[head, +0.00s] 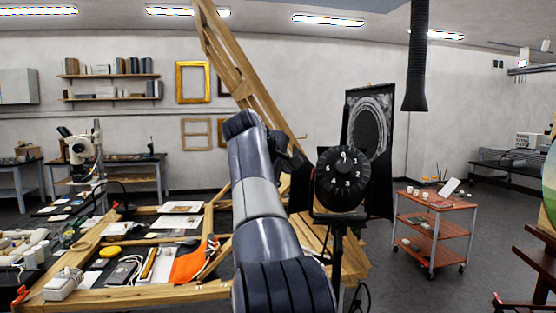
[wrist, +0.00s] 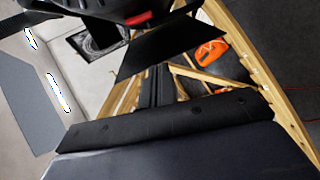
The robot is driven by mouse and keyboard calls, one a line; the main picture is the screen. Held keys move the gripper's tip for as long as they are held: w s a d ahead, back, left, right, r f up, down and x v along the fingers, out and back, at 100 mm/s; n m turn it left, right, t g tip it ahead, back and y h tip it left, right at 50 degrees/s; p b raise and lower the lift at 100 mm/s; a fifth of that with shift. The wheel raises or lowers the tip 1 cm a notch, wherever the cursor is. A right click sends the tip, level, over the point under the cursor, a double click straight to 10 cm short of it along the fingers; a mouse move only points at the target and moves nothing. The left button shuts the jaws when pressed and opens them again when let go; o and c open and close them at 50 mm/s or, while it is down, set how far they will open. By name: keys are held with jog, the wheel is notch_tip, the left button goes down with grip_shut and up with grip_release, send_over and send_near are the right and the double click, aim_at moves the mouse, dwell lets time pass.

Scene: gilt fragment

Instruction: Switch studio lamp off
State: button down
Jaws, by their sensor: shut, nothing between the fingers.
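The studio lamp (head: 342,182) is a black round head on a stand, right of my arm in the head view. Its back carries a dial with white numbers. In the wrist view the black lamp body (wrist: 100,6) is cut off at the top edge, with a small red switch (wrist: 140,17) on it. Dark flat flaps show below the switch. My gripper (head: 290,162) is a dark shape just left of the lamp, partly hidden by my arm. It is shut and empty. Whether it touches the lamp, and whether the lamp is lit, I cannot tell.
A wooden easel (head: 235,70) leans behind my arm. An orange trolley (head: 432,232) stands right; a black duct (head: 416,60) hangs above. Floor between lamp and trolley is clear.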

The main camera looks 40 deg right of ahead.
aim_at(313, 174)
jog(key=s+d, duration=0.1)
jog(key=d+f, duration=0.1)
jog(key=s+d, duration=0.1)
jog(key=shift+s+d+f, duration=0.3)
jog(key=shift+s+d, duration=0.05)
jog(key=shift+d, duration=0.05)
jog(key=shift+s, duration=0.1)
